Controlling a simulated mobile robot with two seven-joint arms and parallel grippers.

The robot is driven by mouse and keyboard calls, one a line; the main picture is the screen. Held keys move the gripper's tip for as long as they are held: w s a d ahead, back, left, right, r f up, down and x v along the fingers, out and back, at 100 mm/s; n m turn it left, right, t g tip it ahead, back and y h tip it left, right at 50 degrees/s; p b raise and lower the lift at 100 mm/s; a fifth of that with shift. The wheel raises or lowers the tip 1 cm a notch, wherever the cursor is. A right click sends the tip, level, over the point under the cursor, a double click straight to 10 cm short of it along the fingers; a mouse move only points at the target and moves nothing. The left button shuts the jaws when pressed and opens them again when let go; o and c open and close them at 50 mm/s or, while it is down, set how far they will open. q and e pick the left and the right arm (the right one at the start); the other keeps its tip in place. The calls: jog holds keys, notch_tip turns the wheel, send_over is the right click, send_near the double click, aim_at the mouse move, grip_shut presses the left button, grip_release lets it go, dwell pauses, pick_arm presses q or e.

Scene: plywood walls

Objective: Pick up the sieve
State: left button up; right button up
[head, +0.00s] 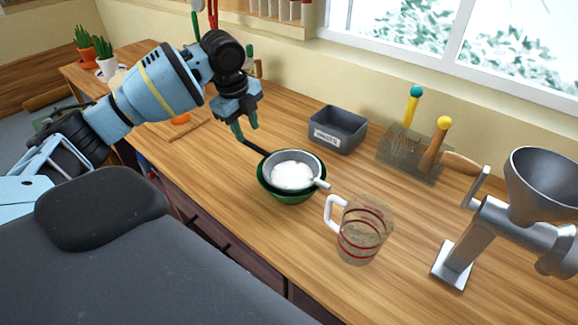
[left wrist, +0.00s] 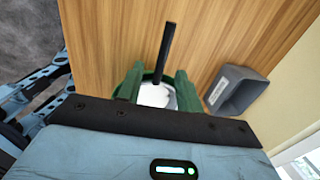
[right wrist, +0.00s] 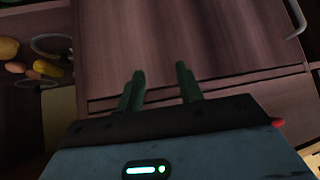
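The sieve (head: 271,166) sits in a green bowl (head: 286,199) on the wooden counter, with white material inside it. Its thin black handle (head: 253,147) points back and left toward my left gripper. My left gripper (head: 244,133) is open above and near the handle's free end, pointing down. In the left wrist view the handle (left wrist: 165,48) runs up the picture in line with the gap between the two green fingers (left wrist: 160,80). My right gripper (right wrist: 161,78) is open and empty in front of dark drawer fronts; it is outside the head view.
A grey labelled bin (head: 338,130) stands behind the bowl. A glass measuring jug (head: 364,232) with red bands stands to its right. A holder (head: 412,155) with colored-knob tools and a metal grinder (head: 515,215) are farther right. The dark drawer front (right wrist: 180,40) faces my right gripper.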

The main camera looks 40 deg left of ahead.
aim_at(254, 146)
pick_arm(q)
jog(key=shift+w+d+f, duration=0.1)
jog(key=shift+w+f, duration=0.2)
jog(key=shift+f, duration=1)
jog(key=shift+w+d+f, duration=0.1)
jog(key=shift+w+f, duration=0.25)
jog(key=shift+f, duration=0.9)
jog(key=shift+w+f, duration=0.3)
jog(key=shift+f, duration=1)
jog(key=shift+c, duration=0.2)
grip_shut()
